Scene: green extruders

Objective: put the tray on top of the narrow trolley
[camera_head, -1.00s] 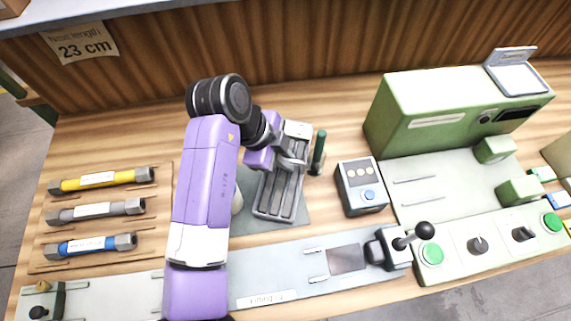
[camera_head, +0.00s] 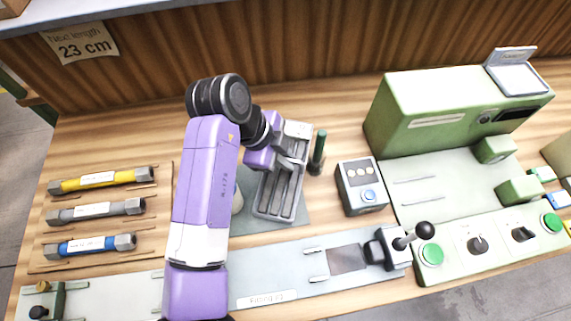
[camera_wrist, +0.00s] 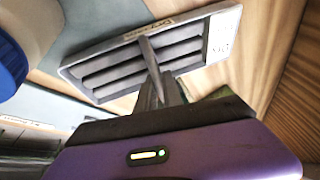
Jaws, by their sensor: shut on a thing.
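The tray (camera_head: 264,190) is grey, with several long slots and a white label end. It lies on a grey mat (camera_head: 305,213) on the wooden bench, and also shows in the wrist view (camera_wrist: 100,88). My gripper (camera_head: 286,160) reaches it from the upper left. No lift off the mat is clear. My arm hides part of the mat. I cannot make out the narrow trolley in either view.
A dark green post (camera_head: 318,152) stands close right of the tray, with a small button box (camera_head: 361,187) beyond it. A green machine (camera_head: 450,110) fills the right. A white cylinder (camera_head: 237,201) is partly behind my arm.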

